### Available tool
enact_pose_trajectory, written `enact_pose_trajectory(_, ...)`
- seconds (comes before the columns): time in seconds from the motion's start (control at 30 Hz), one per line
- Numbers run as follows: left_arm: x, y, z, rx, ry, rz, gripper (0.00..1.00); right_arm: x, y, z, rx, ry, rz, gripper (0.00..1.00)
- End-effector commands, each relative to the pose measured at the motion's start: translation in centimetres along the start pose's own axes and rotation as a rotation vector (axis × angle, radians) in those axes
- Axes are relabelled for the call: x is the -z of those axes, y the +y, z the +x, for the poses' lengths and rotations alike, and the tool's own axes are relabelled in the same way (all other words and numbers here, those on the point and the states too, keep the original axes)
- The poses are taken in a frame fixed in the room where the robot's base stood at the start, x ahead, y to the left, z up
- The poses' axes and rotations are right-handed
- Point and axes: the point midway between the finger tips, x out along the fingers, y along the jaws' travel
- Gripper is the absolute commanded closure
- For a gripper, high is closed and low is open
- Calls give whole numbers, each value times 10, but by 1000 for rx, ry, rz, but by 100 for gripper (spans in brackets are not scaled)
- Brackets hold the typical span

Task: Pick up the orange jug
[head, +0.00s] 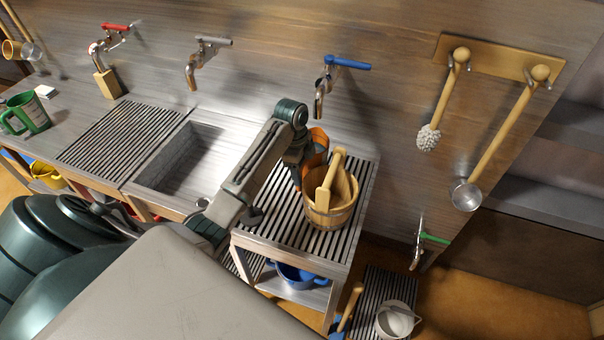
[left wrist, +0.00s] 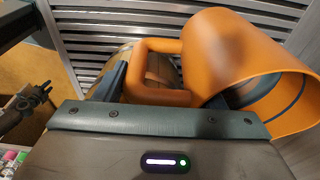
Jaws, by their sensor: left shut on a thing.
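The orange jug (head: 319,142) is at the back of the slatted stand in the head view, behind the wooden bucket and partly hidden by my left gripper (head: 297,163). In the left wrist view the jug (left wrist: 228,50) fills the upper right, its mouth toward the right. Its squared handle (left wrist: 165,47) reaches in between the fingers of my left gripper (left wrist: 160,90). The gripper is shut on the handle. The jug's base is hidden in the head view, so I cannot tell whether it touches the slats. I do not make out my right gripper.
The wooden bucket (head: 330,212), with a wooden handle sticking up, stands close in front of the jug. The blue-handled tap (head: 325,85) is on the wall behind. The sink (head: 185,165) lies left. A brush (head: 430,136) and ladle (head: 467,194) hang at right.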

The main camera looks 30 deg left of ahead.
Motion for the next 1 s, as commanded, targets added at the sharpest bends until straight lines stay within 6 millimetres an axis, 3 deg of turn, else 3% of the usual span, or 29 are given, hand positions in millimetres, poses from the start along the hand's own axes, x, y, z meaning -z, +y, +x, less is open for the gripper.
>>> enact_pose_trajectory(0.13, 2, -2, -12, 7, 0, 2, 100, -1, 0, 10, -1, 0, -1, 61)
enact_pose_trajectory(0.27, -12, 0, -12, 6, -2, 0, 100, -2, 1, 15, -2, -1, -1, 61)
enact_pose_trajectory(1.0, -103, 4, -26, 6, -4, 0, 100, -6, -3, 60, -2, 0, -1, 61)
